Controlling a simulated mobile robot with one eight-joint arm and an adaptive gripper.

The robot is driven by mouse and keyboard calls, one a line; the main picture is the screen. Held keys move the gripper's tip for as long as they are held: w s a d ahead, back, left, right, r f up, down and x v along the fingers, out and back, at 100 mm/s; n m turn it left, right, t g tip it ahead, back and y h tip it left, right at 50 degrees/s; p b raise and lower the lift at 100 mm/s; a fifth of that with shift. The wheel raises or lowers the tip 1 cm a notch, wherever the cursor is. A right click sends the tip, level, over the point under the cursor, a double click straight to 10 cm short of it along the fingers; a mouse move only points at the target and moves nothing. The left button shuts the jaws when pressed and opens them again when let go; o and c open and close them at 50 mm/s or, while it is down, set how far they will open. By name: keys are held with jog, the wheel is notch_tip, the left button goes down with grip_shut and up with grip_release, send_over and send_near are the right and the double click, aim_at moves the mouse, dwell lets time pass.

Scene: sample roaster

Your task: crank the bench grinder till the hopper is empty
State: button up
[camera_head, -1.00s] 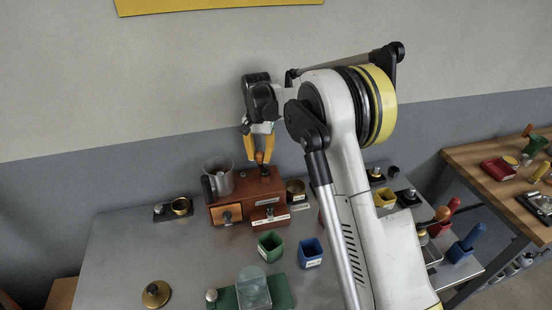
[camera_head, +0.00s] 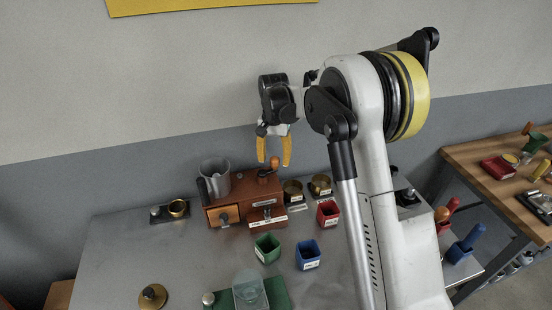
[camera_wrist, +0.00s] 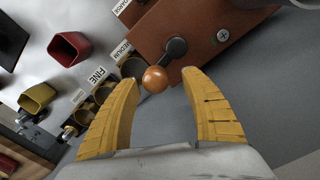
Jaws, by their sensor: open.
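The brown wooden bench grinder (camera_head: 240,205) stands at the back of the grey table. It has a grey see-through hopper (camera_head: 214,180) on its left; I cannot tell what is inside. Its crank knob (camera_head: 274,162) is an orange-brown ball at the right of the top. The wrist view shows the knob (camera_wrist: 155,79) on a short dark crank arm (camera_wrist: 175,48). My gripper (camera_head: 274,165) points down over the knob with its yellow fingers apart. In the wrist view the knob sits between and just beyond the fingertips, with gaps at both sides.
Brass cups (camera_head: 292,191) stand right of the grinder, by labels reading fine and medium. Red (camera_head: 328,213), green (camera_head: 267,248) and blue (camera_head: 308,255) bins are in front. A clear container (camera_head: 250,290) stands on a green base. A wooden side table (camera_head: 490,150) is at right.

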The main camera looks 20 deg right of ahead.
jog(key=shift+r+p, duration=2.15)
jog(key=shift+r, duration=1.65)
jog(key=shift+s+r, duration=0.25)
jog(key=shift+r, duration=0.05)
jog(key=s+r+n+t+b, duration=0.2)
jog(key=s+r, duration=0.2)
jog(key=s, duration=0.4)
jog(key=s+r+n+t+b, duration=0.15)
jog(key=s+r, duration=0.25)
jog(key=s, duration=0.4)
jog(key=s+f+n+t+b, duration=0.1)
jog(key=s+f+b, duration=0.1)
jog(key=s, duration=0.6)
jog(key=s+f+n+t+b, duration=0.1)
jog(key=s+f, duration=0.3)
jog(key=s, duration=0.4)
jog(key=shift+f+t+b, duration=0.25)
jog(key=shift+t+b, duration=0.25)
jog(key=shift+t, duration=0.25)
jog(key=shift+n, duration=0.25)
